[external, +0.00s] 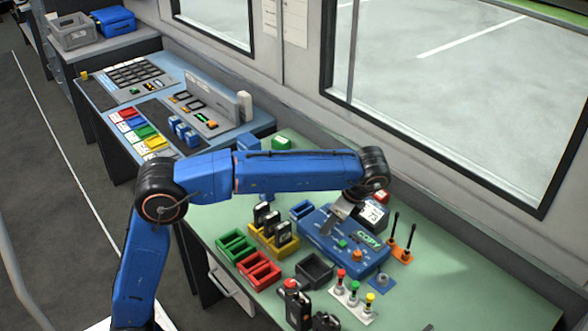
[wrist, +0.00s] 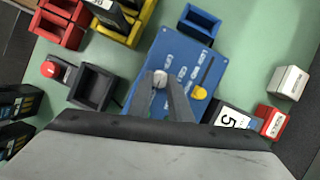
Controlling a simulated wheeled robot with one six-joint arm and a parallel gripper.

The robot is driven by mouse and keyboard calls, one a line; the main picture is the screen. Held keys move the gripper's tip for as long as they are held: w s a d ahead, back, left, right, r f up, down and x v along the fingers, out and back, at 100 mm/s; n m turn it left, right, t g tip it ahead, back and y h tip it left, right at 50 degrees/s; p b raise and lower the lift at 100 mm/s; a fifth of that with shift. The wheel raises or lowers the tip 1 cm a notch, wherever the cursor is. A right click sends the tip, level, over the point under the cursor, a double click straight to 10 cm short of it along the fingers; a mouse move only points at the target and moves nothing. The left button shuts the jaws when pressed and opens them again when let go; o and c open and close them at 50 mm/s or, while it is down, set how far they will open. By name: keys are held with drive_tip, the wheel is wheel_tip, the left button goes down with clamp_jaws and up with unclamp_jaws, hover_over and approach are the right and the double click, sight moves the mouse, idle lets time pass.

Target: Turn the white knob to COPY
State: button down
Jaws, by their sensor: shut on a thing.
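The blue panel (external: 318,245) stands on the green table, with a lit green COPY sign (external: 368,240) on its right part. The white knob (wrist: 160,77) shows in the wrist view on the panel, between my fingertips. My gripper (wrist: 159,82) points down and is shut on the white knob. In the external view my gripper (external: 328,226) covers the knob. White lettering lies around the knob, partly hidden by the fingers and too small to read surely; the knob's pointer cannot be made out.
A yellow knob (wrist: 199,92) sits on the same panel, close to my right finger. A dark open box (wrist: 95,88) stands beside the panel. Red bins (external: 260,270), a yellow rack (external: 274,242) and a numbered black block (external: 374,214) stand close around.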

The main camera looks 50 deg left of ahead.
drive_tip(key=shift+m, duration=0.3)
idle(0.4)
drive_tip(key=c, duration=1.6)
unclamp_jaws()
drive_tip(key=shift+c, duration=0.2)
drive_tip(key=v, duration=1.2)
drive_tip(key=shift+s, duration=0.15)
